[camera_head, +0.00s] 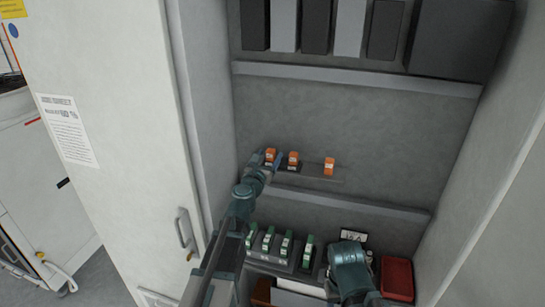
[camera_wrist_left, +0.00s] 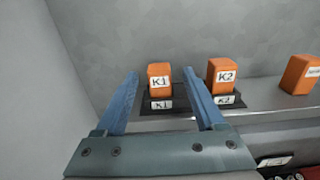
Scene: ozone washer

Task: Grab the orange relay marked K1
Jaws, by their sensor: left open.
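The orange relay marked K1 (camera_wrist_left: 159,75) sits upright in a black base labelled K1 (camera_wrist_left: 162,104) on the cabinet's back rail. It also shows in the head view (camera_head: 270,154), partly covered by my left gripper. My left gripper (camera_wrist_left: 168,85) is open, and the relay appears between its two blue fingers, nearer the right one. I cannot tell whether the relay is between the fingers in depth or just beyond them; no contact shows. My right arm (camera_head: 348,268) shows low in the head view, but its fingers do not.
The orange relay marked K2 (camera_wrist_left: 222,76) stands close to the right in its own base. A third orange relay (camera_head: 329,166) is farther right on the shelf (camera_head: 345,180). Several green-and-white modules (camera_head: 286,247) and a red bin (camera_head: 397,278) are below. The cabinet door (camera_head: 120,130) stands at left.

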